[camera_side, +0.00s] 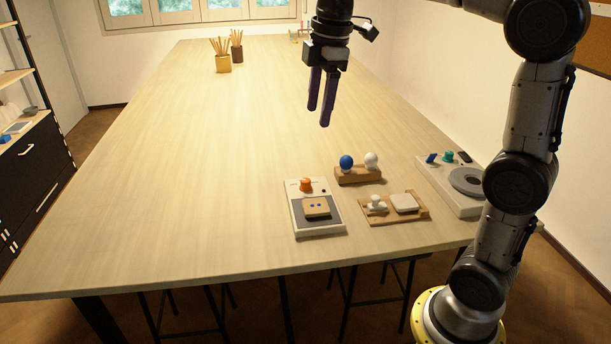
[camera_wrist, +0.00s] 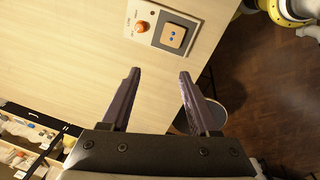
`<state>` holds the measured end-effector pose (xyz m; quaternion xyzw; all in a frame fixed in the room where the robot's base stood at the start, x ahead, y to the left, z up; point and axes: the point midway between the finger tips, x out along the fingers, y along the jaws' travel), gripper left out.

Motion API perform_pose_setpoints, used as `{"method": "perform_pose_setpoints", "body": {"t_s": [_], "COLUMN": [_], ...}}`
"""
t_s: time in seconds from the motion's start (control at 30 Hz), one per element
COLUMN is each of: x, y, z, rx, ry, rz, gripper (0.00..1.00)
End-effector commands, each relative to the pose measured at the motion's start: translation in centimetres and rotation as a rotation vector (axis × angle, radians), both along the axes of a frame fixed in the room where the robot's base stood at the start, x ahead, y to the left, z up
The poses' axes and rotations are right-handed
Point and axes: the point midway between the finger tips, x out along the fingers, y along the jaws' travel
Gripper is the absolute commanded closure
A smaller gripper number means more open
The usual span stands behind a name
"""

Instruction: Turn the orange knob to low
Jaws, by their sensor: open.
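The orange knob (camera_side: 306,185) sits on the back left part of a white control panel (camera_side: 318,229) near the table's front edge. A tan square block with two small blue marks (camera_side: 316,207) lies on the panel's dark area. In the wrist view the orange knob (camera_wrist: 143,27) is near the top, beside the tan block (camera_wrist: 172,36); small labels by the knob are too small to read. My gripper (camera_side: 319,118) is open and empty, its dark purple fingers pointing down, well above the table and apart from the knob. It also shows in the wrist view (camera_wrist: 158,75).
A wooden stand with a blue and a white ball (camera_side: 358,177) is right of the panel. A wooden board with white pieces (camera_side: 394,208) and a grey-disc device (camera_side: 451,188) stand further right. Brush pots (camera_side: 223,64) are far back. The table's left and middle are clear.

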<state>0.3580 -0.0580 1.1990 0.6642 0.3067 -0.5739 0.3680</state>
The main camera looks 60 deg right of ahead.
Motion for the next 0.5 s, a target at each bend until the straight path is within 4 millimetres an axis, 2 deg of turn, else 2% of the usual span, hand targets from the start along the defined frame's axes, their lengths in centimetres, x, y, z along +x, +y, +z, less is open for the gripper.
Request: {"method": "perform_pose_setpoints", "body": {"t_s": [0.03, 0.1, 0.23, 0.4, 0.5], "x": [1.9, 3.8, 6.5, 7.6, 7.6], "y": [-1.0, -2.2, -4.2, -5.6, -6.0], "z": [-0.9, -2.1, -4.7, -7.6, -8.5], "rx": [0.003, 0.007, 0.020, 0.035, 0.039], "ry": [0.033, 0.065, 0.115, 0.172, 0.185], "rz": [0.007, 0.010, -0.020, -0.047, -0.053], "gripper": [0.39, 0.39, 0.39, 0.39, 0.39]}}
